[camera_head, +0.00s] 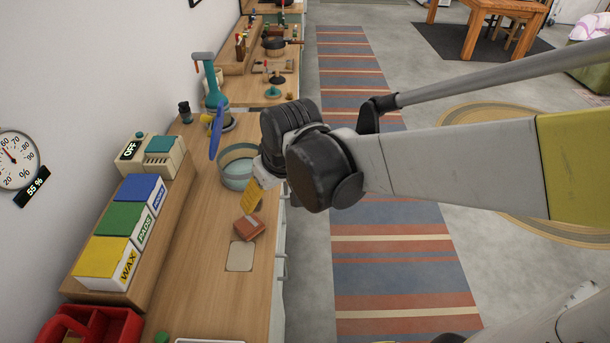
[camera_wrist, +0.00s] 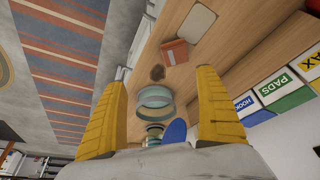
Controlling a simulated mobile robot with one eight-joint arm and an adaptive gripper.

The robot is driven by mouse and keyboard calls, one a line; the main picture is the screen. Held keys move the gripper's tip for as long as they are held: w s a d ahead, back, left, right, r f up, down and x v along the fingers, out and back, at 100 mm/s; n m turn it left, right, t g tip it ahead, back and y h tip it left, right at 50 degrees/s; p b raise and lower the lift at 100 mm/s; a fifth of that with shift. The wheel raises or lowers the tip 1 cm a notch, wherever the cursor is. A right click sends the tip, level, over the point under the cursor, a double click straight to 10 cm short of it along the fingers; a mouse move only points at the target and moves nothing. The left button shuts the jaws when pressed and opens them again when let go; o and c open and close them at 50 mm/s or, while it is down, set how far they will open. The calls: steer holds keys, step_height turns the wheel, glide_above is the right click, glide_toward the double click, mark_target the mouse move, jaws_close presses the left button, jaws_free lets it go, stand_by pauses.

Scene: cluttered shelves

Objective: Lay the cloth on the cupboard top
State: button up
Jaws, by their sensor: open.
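My gripper (camera_head: 251,196) hangs over the wooden cupboard top (camera_head: 200,295), near its right edge. In the wrist view its two yellow fingers (camera_wrist: 163,76) are spread apart with nothing between them. A small red-brown folded-looking piece (camera_head: 249,227) lies on the wood just below the gripper in the head view; it also shows in the wrist view (camera_wrist: 175,52). A flat pale square (camera_head: 240,256) lies in front of it. I cannot tell for sure which of these is the cloth. A small brown item (camera_wrist: 157,72) shows between the fingertips, farther off.
A teal-banded bowl (camera_head: 236,174) stands behind the gripper, with a blue and teal upright object (camera_head: 216,110) beyond. A raised shelf on the left carries WAX (camera_head: 104,262), PADS and blue-lidded boxes. A red caddy (camera_head: 95,328) stands at the near left. The front wood is mostly clear.

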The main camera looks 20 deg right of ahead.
steer(key=s+d+r+m+t+h, duration=0.1)
steer(key=s+d+r+m+t, duration=0.2)
steer(key=s+d, duration=0.6)
step_height(320, 180, up, 2)
steer(key=s, duration=0.2)
steer(key=shift+s+r+m, duration=0.2)
steer(key=shift+s+m, duration=0.1)
steer(key=shift+d+f, duration=0.1)
steer(key=shift+f, duration=0.05)
steer(key=shift+f+b, duration=0.15)
steer(key=shift+b, duration=0.15)
